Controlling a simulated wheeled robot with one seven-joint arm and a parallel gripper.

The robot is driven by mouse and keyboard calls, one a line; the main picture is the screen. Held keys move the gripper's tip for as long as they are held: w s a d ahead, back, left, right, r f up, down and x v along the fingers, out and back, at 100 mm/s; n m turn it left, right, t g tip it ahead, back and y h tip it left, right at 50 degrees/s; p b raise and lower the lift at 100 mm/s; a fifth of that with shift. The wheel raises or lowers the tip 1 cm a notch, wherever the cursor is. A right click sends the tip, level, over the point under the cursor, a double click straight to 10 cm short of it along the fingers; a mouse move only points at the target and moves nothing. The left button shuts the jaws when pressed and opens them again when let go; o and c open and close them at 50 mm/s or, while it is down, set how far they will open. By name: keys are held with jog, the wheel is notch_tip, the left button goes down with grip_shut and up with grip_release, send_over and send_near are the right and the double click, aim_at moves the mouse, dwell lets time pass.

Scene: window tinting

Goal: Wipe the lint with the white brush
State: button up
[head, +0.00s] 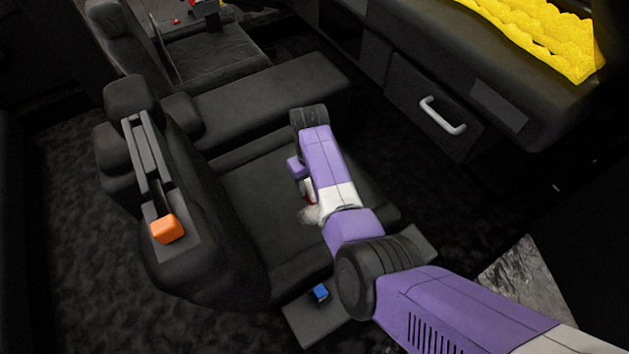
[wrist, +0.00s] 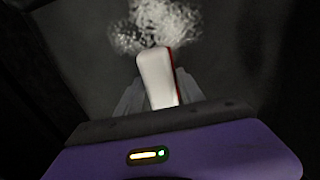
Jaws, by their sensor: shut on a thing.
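My gripper (wrist: 160,90) is shut on the white brush (wrist: 156,72), which has a red edge along its right side in the wrist view. The brush also shows in the head view (head: 308,191), partly hidden by my arm. Grey-white fluffy lint (wrist: 167,20) lies on the dark seat just beyond the brush tip in the wrist view. The brush tip overlaps the lint's near edge there; contact cannot be told. In the head view the lint (head: 310,215) shows as a small patch on the black seat (head: 255,200), beside my arm.
An orange block (head: 167,229) sits on the seat back at left. A small blue object (head: 320,292) lies on a grey flat piece in front of the seat. A drawer with a white handle (head: 442,115) and a yellow sheet (head: 540,35) are at upper right.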

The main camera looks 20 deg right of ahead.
jog(key=shift+s+p, duration=0.55)
jog(key=shift+p, duration=0.15)
jog(key=s+p, duration=0.1)
jog(key=p, duration=0.1)
jog(key=s+p, duration=0.2)
jog(key=shift+s+d, duration=0.1)
jog(key=shift+d, duration=0.3)
